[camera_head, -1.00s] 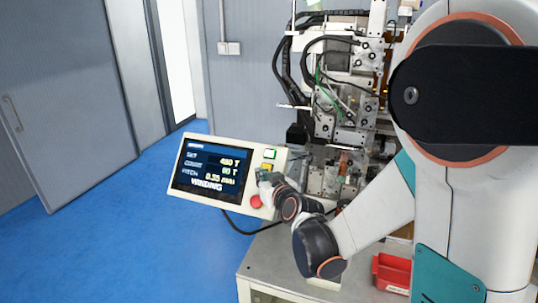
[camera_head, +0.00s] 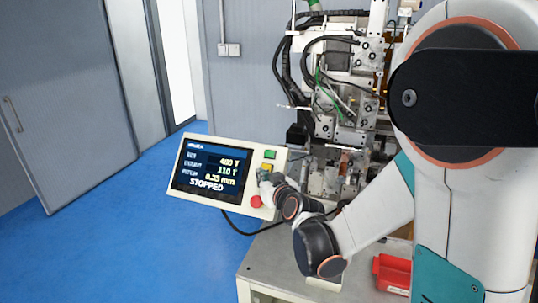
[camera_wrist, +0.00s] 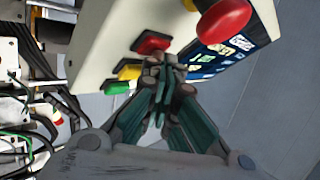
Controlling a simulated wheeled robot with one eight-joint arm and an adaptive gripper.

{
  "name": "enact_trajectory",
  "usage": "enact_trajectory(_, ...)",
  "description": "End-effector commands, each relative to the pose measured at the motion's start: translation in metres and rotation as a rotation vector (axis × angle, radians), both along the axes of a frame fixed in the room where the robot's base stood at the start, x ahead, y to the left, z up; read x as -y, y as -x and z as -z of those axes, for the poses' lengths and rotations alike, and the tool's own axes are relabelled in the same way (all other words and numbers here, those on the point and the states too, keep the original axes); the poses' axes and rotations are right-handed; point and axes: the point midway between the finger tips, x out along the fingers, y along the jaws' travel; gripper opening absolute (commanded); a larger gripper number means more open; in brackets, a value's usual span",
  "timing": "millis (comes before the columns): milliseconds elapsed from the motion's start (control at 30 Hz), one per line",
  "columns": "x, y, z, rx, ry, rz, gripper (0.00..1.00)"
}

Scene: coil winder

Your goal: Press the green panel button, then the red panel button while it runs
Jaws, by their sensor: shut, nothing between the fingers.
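The cream control panel (camera_head: 183,191) stands tilted at the machine's left. In the head view my gripper (camera_head: 268,181) covers the panel's right edge.
A large red mushroom button (camera_head: 256,201) sits low on the panel, close to my gripper; it also shows in the wrist view (camera_wrist: 223,20). The coil winder (camera_head: 345,110) stands behind. A red bin (camera_head: 392,272) lies on the bench (camera_head: 270,268). Blue floor at left is clear.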

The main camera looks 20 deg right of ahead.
Motion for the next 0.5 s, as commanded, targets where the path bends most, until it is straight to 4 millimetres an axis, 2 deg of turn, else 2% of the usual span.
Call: enact_trajectory(500, -0.008, 0.010, -0.011, 0.000, -0.001, 0.000, 0.00)
